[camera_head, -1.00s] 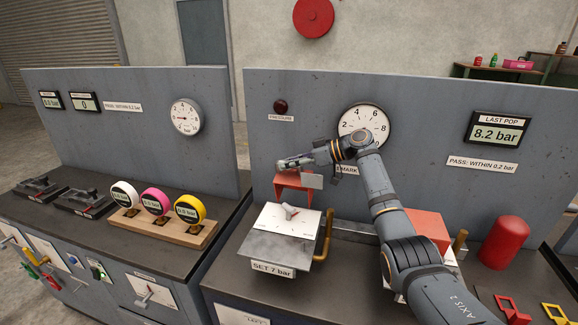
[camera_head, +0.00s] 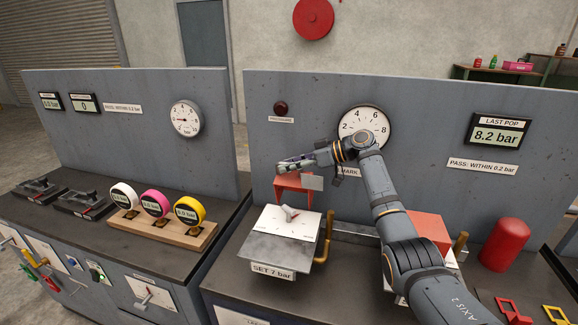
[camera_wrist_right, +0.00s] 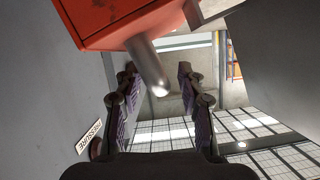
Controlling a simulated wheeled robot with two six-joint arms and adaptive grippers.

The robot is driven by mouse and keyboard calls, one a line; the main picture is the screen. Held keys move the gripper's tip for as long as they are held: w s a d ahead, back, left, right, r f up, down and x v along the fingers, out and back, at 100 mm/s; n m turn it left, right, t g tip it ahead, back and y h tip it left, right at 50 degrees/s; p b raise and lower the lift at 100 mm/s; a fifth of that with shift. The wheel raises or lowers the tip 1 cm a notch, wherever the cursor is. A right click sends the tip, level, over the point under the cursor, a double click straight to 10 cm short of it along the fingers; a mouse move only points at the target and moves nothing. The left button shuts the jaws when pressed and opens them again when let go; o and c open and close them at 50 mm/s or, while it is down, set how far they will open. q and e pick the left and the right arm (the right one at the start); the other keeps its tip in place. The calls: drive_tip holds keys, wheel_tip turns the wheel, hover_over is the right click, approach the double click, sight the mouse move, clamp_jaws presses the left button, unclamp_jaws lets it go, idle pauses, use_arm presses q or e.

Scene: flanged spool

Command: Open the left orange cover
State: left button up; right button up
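The left orange cover (camera_head: 293,184) stands raised at the back of the white dial panel (camera_head: 290,222), whose face and pointer are exposed. My right arm reaches across to it, and my right gripper (camera_head: 292,163) is at its top, partly blocking the view of it. In the right wrist view the orange cover (camera_wrist_right: 105,20) fills the upper left. A grey round bar (camera_wrist_right: 148,68) sticks out from it between the spread fingers of my right gripper (camera_wrist_right: 155,85). The fingers are open, with visible space on both sides of the bar. My left gripper is not in view.
A second orange cover (camera_head: 428,228) sits lower to the right, partly behind my arm. A brass pipe (camera_head: 326,238) rises beside the dial panel. A red cylinder (camera_head: 503,243) stands further right. The upright grey back panel (camera_head: 268,140) is close behind the gripper.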

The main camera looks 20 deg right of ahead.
drive_tip(key=v, duration=1.1)
drive_tip(key=shift+s+d, duration=0.2)
drive_tip(key=shift+d, duration=0.05)
drive_tip(key=shift+r, duration=0.1)
